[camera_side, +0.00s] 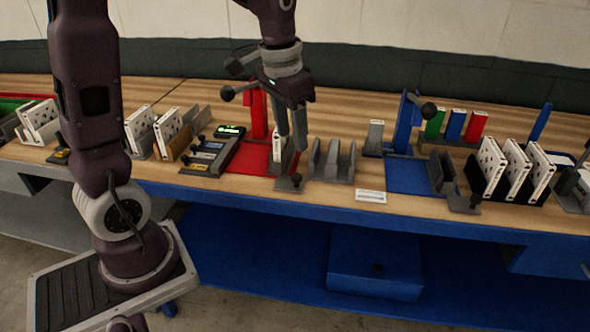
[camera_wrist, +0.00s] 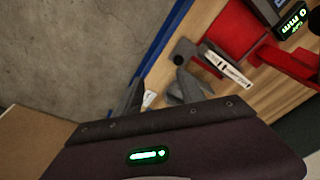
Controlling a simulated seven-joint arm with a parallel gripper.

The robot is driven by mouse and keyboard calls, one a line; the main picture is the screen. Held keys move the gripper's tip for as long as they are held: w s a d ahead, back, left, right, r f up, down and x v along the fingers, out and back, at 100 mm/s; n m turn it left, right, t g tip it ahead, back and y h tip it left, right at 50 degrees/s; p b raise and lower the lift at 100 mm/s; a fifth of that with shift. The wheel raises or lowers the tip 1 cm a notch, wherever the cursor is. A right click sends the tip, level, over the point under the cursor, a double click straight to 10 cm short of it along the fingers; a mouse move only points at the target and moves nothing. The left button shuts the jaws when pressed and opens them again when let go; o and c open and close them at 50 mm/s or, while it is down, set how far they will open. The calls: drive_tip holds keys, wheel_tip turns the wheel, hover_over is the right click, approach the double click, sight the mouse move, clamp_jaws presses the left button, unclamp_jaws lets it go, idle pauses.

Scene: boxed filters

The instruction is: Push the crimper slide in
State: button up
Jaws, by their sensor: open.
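The red crimper station (camera_side: 257,112) stands left of centre on the bench, with a red base and upright. A grey slide with a dark knob (camera_side: 289,183) sits at its front, near the bench edge; it also shows in the wrist view (camera_wrist: 183,51). A white filter (camera_side: 277,146) stands upright in the station, partly hidden by my fingers in the side view; its printed edge shows in the wrist view (camera_wrist: 226,66). My gripper (camera_side: 292,143) points down near the filter, open with nothing between its fingers. In the wrist view my gripper (camera_wrist: 160,96) lies just off the knob.
A grey slotted holder (camera_side: 332,160) stands close to the right of the slide. A panel with a green display (camera_side: 230,131) lies left. A blue station (camera_side: 405,130) and racked filters (camera_side: 515,168) stand farther right. The bench front edge (camera_side: 340,211) is close.

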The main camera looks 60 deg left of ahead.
drive_tip(key=g, duration=0.2)
hover_over(297, 175)
wheel_tip(297, 175, down, 8)
drive_tip(key=shift+s+d+f, duration=0.1)
wheel_tip(297, 175, down, 7)
drive_tip(key=shift+f, duration=0.1)
clamp_jaws()
idle(0.7)
